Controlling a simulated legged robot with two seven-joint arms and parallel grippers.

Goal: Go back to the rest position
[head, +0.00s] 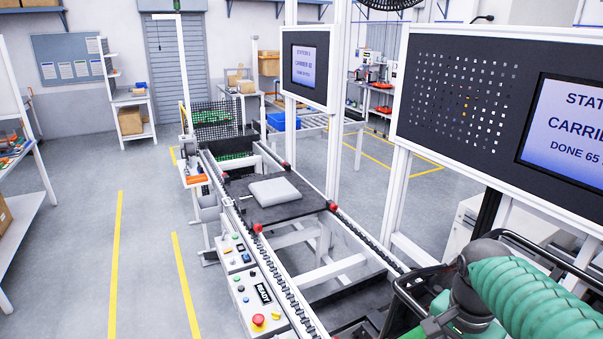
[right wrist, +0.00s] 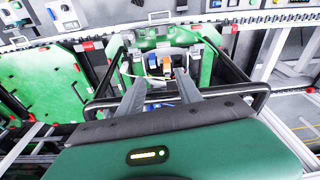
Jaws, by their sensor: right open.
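My right arm enters the head view at the lower right with a green ribbed sleeve. Its gripper (head: 440,325) is low at the bottom edge, and the fingertips are hard to make out there. In the right wrist view my right gripper (right wrist: 158,70) has its two grey fingers apart. Between and beyond them are small orange and blue parts (right wrist: 152,66) on a green plate (right wrist: 207,70); I see nothing clearly held. My left gripper is in neither view.
A conveyor (head: 230,190) runs away from me, with a grey block (head: 275,192) on a dark pallet (head: 262,212). A control box (head: 278,308) is at its near left side. Screens (head: 306,66) hang on white posts. The floor (head: 80,240) at left is clear.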

